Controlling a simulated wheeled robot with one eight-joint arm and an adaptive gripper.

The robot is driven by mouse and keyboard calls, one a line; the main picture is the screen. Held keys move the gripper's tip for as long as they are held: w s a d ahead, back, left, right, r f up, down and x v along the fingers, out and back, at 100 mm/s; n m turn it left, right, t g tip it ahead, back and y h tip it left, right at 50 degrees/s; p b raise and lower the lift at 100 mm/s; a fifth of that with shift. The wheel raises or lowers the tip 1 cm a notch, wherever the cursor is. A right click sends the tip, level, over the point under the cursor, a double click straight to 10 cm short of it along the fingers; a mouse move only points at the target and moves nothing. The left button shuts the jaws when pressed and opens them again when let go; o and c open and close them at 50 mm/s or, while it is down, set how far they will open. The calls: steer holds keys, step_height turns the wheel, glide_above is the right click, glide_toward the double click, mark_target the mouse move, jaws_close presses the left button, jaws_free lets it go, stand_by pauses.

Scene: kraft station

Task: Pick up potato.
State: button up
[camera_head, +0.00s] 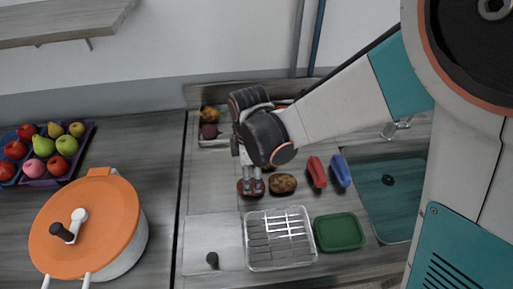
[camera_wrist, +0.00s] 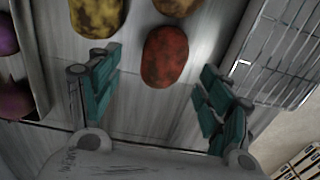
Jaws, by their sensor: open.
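A reddish-brown potato (camera_wrist: 165,55) lies on the light counter in the wrist view, ahead of and between my fingers. In the head view this reddish potato (camera_head: 250,189) sits at the tips of my gripper (camera_head: 252,182), partly hidden by the fingers. My gripper is open, with one teal-padded finger on each side in the wrist view (camera_wrist: 160,64), and holds nothing. A mottled yellow-brown potato (camera_head: 283,183) lies just right of it in the head view. A yellowish potato (camera_wrist: 97,14) and a browner one (camera_wrist: 176,5) show at the wrist view's top edge.
A wire rack (camera_head: 249,240) and green container (camera_head: 339,232) stand in front. Red (camera_head: 317,172) and blue (camera_head: 341,170) items lie right, beside the sink (camera_head: 385,205). An orange-lidded pot (camera_head: 125,225) and fruit crate (camera_head: 82,155) stand left. A produce tray (camera_head: 214,143) is behind.

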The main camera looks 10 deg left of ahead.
steer(key=shift+s+f+b, duration=0.15)
steer(key=shift+f+b, duration=0.65)
steer(key=shift+f, duration=0.6)
steer(key=shift+s+f+b, duration=0.1)
steer(key=shift+f+b, duration=0.7)
steer(key=shift+f, duration=0.55)
steer(key=shift+r, duration=0.1)
steer(key=c, duration=1.2)
